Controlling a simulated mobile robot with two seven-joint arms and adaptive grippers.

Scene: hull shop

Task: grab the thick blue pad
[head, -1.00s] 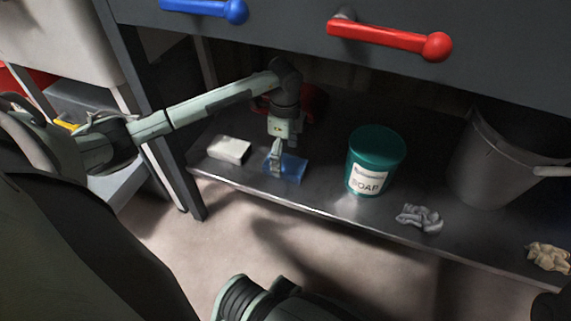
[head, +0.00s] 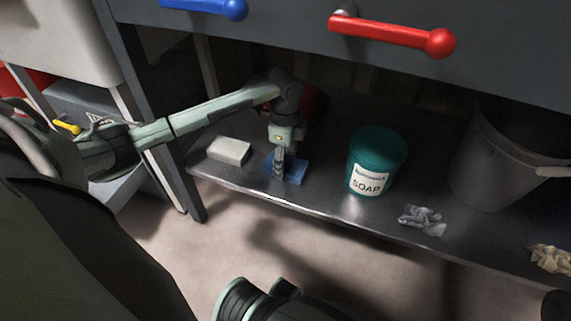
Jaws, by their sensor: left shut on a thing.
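The thick blue pad (head: 297,171) is on the low metal shelf (head: 330,204), between a white block and a green soap tub. My left gripper (head: 280,172) reaches down onto it from above and is shut on it. The fingers hide part of the pad's left half. I cannot tell whether the pad still touches the shelf. My right gripper is not in view.
The white block (head: 229,151) lies just left of the pad. The green soap tub (head: 376,162) stands to the right, then a grey crumpled rag (head: 422,219), a dark bucket (head: 500,160) and a beige rag (head: 550,259). A drawer with a red handle (head: 392,35) overhangs the shelf.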

